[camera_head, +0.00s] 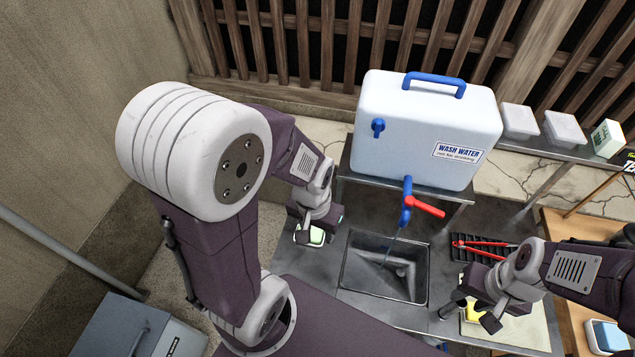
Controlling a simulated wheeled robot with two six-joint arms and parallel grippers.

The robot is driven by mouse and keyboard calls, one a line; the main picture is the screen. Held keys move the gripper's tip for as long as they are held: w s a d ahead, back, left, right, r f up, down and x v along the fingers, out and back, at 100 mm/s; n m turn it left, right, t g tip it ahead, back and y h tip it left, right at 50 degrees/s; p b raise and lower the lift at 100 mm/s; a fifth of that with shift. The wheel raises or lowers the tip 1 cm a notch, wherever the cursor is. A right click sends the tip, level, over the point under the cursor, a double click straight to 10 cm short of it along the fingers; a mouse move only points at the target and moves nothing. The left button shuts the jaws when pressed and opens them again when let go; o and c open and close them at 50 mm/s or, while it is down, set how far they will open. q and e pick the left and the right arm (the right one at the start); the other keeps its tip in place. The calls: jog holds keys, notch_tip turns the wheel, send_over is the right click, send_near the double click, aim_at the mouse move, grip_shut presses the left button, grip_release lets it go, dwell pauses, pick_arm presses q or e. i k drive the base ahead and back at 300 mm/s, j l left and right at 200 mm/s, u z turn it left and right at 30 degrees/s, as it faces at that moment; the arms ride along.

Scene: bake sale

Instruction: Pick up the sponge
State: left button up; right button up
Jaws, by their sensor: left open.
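A small pale block with a green layer (316,237), which looks like a sponge, lies on the metal counter left of the sink. My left gripper (314,222) is open just above it, pointing down and partly covering it. I cannot tell whether the fingers touch it. My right gripper (470,314) appears open, with its fingers apart, over a pale board right of the sink. A yellow thing (473,312) shows beneath it, partly hidden; I cannot tell what it is.
The sink (361,268) lies between my grippers, under a blue tap with a red handle (428,208). A white wash-water tank (425,125) stands behind. A black rack (467,250) with red tongs is to the right. White tubs (520,120) stand at back right.

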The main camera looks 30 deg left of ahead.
aim_at(470, 316)
jog(key=l+z, duration=0.1)
jog(key=z, duration=0.25)
jog(key=l+z, duration=0.1)
jog(key=z, duration=0.25)
jog(key=l+z, duration=0.1)
jog(key=z, duration=0.25)
jog(key=u, duration=1.25)
jog(key=l+z, duration=0.35)
jog(key=k+l+z, duration=0.1)
jog(key=z, duration=0.3)
